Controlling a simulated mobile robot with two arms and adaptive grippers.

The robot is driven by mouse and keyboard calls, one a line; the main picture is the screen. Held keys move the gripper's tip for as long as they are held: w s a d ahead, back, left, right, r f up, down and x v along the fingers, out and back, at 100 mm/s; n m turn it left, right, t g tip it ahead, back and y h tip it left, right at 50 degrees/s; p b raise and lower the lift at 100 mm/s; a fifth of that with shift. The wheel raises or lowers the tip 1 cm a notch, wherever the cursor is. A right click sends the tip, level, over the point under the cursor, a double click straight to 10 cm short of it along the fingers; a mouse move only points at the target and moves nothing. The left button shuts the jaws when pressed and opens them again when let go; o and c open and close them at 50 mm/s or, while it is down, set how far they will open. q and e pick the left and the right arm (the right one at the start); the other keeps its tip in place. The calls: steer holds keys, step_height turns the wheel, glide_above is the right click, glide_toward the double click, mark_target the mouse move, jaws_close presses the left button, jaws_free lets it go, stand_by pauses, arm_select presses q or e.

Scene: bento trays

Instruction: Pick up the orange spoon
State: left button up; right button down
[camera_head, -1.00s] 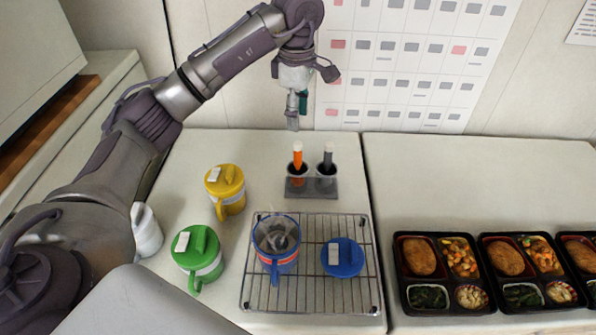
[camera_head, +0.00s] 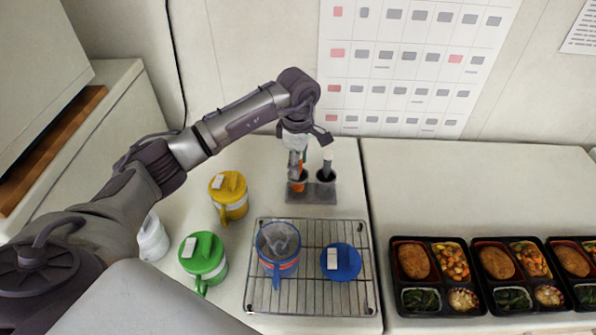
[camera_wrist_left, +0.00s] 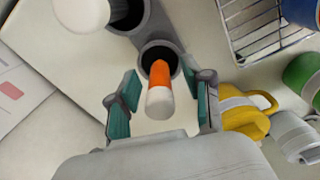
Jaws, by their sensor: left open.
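The orange spoon (camera_wrist_left: 159,88), with a white end, stands in one cup of a dark grey two-cup holder (camera_head: 313,195). In the head view the orange spoon (camera_head: 299,176) is partly hidden by my left gripper (camera_head: 297,160). In the left wrist view my left gripper (camera_wrist_left: 162,112) is open, with one teal-padded finger on each side of the spoon's handle. I cannot tell whether either finger touches it. A grey spoon (camera_head: 327,165) with a white end stands in the other cup. My right gripper is not in view.
Several bento trays (camera_head: 432,314) stand at the right. The counter behind them is clear.

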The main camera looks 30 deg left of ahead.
arm_select(q)
jaws_close()
